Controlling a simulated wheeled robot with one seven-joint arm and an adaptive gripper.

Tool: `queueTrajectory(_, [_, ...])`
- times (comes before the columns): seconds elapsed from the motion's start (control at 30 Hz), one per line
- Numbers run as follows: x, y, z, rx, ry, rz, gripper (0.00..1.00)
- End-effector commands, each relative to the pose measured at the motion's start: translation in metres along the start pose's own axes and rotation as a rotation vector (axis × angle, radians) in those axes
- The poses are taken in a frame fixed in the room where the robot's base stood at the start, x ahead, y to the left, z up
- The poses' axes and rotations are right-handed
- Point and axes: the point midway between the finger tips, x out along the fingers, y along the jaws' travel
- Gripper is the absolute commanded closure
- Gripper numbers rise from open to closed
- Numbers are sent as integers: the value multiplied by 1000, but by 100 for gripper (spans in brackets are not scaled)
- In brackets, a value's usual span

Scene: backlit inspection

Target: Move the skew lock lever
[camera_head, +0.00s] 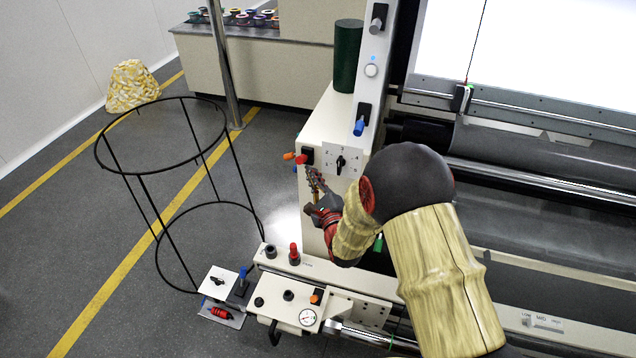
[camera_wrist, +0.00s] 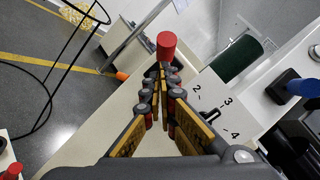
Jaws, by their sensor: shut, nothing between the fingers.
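My gripper (camera_head: 313,177) is shut and empty beside the cream machine post. In the wrist view its fingertips (camera_wrist: 162,74) come together just short of a red knob (camera_wrist: 166,45), and I cannot tell whether they touch it. In the head view this red knob (camera_head: 301,159) sits at the post's left edge, just above the fingertips, with an orange knob (camera_head: 288,155) to its left. A blue-handled lever (camera_head: 359,127) is higher on the post. No readable label shows which of these is the skew lock lever.
A numbered dial (camera_head: 341,162) is right of the gripper. Below are a red knob (camera_head: 293,254), a blue lever (camera_head: 242,275) and a gauge (camera_head: 307,317). A black wire frame (camera_head: 150,200) stands on the left floor. A green cylinder (camera_head: 347,55) stands behind.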

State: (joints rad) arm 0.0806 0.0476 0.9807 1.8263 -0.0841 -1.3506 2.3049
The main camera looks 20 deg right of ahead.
Motion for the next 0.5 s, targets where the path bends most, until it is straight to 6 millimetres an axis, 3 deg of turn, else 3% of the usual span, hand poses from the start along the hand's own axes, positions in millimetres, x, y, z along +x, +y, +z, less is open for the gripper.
queueTrajectory(0.33, [1, 0, 1, 0, 0, 0, 100])
queueTrajectory(0.5, [7, -7, 11, -1, -1, -1, 100])
